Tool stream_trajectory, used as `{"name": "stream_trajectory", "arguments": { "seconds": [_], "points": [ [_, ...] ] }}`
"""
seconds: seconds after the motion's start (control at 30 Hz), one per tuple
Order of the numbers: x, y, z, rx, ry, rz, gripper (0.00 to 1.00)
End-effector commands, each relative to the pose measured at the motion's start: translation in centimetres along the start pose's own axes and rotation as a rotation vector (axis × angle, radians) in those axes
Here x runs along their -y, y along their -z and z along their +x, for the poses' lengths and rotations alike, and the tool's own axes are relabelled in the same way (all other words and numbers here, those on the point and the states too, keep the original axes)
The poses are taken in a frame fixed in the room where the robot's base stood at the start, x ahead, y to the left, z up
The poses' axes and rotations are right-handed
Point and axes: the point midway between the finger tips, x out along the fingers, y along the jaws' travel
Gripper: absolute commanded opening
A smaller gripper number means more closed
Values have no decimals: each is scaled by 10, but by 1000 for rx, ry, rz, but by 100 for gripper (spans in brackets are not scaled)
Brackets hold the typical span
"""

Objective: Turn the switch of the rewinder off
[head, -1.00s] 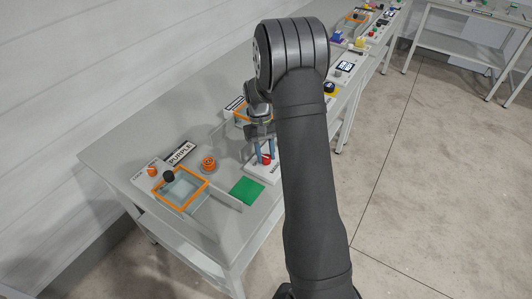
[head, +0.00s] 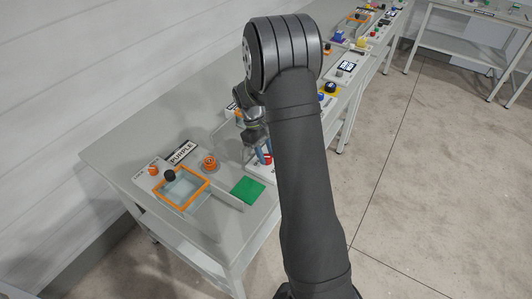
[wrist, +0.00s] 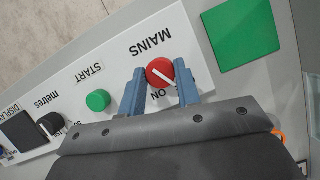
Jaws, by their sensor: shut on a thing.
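The red round switch knob (wrist: 160,72) sits on a white panel (wrist: 120,65) between the labels MAINS and ON, which read upside down in the wrist view. A white pointer line crosses the knob on a slant. My gripper (wrist: 161,82) is shut on the knob, with one blue-grey finger on each side. In the head view my gripper (head: 262,155) is at the panel beside my arm, which hides most of the panel there. A little red of the knob shows by the fingertips.
A green START button (wrist: 98,100), a black knob (wrist: 50,124) and a dark display (wrist: 17,130) share the panel. A green square (head: 247,190) lies beside it. An orange-framed tray (head: 181,187) and an orange round part (head: 209,162) are at the left.

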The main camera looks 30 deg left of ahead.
Motion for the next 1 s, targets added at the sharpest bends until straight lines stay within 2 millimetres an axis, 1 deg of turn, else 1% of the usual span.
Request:
{"name": "stream_trajectory", "arguments": {
  "seconds": [0.27, 0.3, 0.37, 0.4, 0.67, 0.77, 0.87, 1.0],
  "points": [
    [0, 0, -1, -2, -2, -1, 7],
    [0, 0, -1, -2, -2, -1, 38],
    [0, 0, -1, -2, -1, -1, 50],
    [0, 0, -1, -1, -1, -1, 52],
    [0, 0, -1, -1, -1, 0, 52],
    [0, 0, -7, -1, -1, 0, 52],
    [-1, 1, -21, -3, -2, 0, 52],
    [0, 1, -52, -4, -3, 0, 52]
  ]
}}
